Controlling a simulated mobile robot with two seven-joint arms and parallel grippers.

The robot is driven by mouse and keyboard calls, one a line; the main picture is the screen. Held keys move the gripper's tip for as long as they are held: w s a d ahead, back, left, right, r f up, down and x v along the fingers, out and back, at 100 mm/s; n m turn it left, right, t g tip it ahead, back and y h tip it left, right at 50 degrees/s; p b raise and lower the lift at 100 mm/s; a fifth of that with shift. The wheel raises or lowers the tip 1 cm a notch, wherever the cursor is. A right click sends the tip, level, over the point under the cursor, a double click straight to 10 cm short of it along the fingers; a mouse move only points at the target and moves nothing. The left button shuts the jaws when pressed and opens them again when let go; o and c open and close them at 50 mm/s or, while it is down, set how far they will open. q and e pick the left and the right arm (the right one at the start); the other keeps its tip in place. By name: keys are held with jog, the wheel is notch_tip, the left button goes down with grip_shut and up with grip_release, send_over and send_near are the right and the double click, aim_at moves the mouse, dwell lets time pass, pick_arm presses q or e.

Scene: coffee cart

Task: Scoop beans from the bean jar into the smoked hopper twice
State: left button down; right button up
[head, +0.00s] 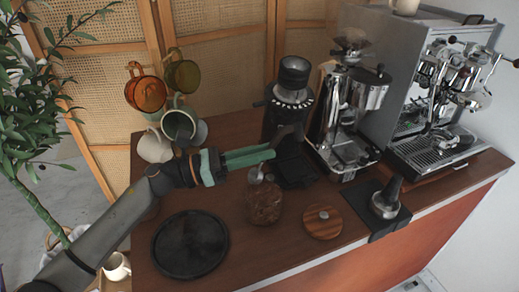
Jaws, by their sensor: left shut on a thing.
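The bean jar (263,206), clear and filled with brown beans, stands on the wooden counter right of the black round tray. My left gripper (268,153) reaches in from the left with green fingers, shut on what looks like the scoop (256,175). The scoop's small shiny end shows below the fingers, at the jar's mouth; I cannot tell whether it holds beans. The smoked hopper (294,74) tops the black grinder (284,118), behind and to the right of my gripper. My right gripper is out of view.
A wooden lid (322,223) lies right of the jar. A black round tray (190,244) is at front left. Mugs on a stand (160,110) are at back left. A chrome grinder (345,120), tamper (387,200) and espresso machine (440,110) occupy the right side.

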aim_at(260, 167)
pick_arm(q)
jog(key=shift+f+b, duration=0.95)
jog(key=shift+f, duration=0.95)
notch_tip(260, 167, down, 3)
jog(key=b, duration=0.3)
jog(key=shift+f+b, duration=0.15)
jog(key=shift+b, duration=0.25)
jog(key=shift+f+b, duration=0.25)
jog(key=shift+b, duration=0.05)
jog(key=shift+f+b, duration=0.3)
jog(key=shift+b, duration=0.05)
jog(key=shift+r, duration=0.1)
